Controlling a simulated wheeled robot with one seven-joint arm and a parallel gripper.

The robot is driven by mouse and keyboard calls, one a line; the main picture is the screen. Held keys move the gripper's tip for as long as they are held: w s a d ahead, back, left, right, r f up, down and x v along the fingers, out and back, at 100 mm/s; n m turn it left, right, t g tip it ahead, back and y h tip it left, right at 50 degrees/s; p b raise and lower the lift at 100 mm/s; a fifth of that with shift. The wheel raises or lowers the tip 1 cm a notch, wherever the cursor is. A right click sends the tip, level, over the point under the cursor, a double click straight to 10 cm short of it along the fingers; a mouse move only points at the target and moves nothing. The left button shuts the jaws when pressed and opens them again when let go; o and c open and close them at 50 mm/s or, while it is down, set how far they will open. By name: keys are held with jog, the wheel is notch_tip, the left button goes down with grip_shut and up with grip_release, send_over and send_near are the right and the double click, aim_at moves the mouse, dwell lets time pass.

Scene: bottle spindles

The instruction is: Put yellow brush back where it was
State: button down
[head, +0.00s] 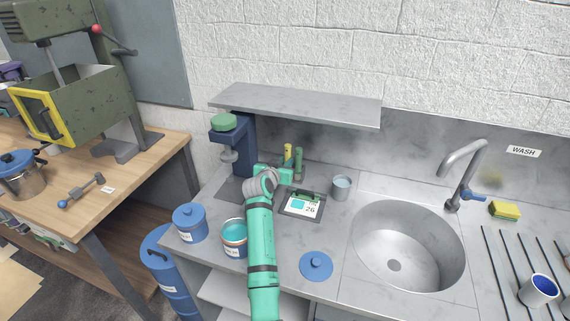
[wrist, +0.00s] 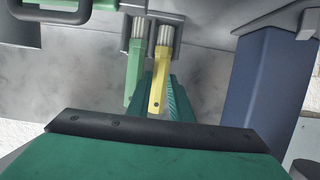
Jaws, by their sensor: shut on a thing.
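The yellow brush (head: 288,151) stands roughly upright near the backsplash, just beyond my gripper (head: 287,171). In the wrist view the yellow brush (wrist: 159,70) lies between the teal ribbed fingers of my gripper (wrist: 163,98), which are shut on its handle. Its pale bristles point to the top of that view, beside a small grey fitting (wrist: 138,8). I cannot tell whether the bristles sit inside it. A green brush (wrist: 134,65) is parallel and close beside it, and also shows in the head view (head: 298,160). The fingers partly hide the yellow handle.
A blue stand (head: 242,140) is left of my gripper under a metal shelf (head: 300,103). A clipboard (head: 302,205) and metal cup (head: 342,187) are to the right. An open paint can (head: 234,238), a blue lidded can (head: 189,222) and a blue lid (head: 316,265) are nearer.

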jog(key=shift+w+f, duration=0.1)
jog(key=shift+f, duration=0.05)
jog(key=shift+a, duration=0.1)
jog(key=c, duration=1.9)
grip_release()
jog(key=shift+o, duration=0.2)
jog(key=v, duration=1.2)
jog(key=shift+s, duration=0.25)
jog(key=shift+f, duration=0.1)
jog(key=shift+d, duration=0.2)
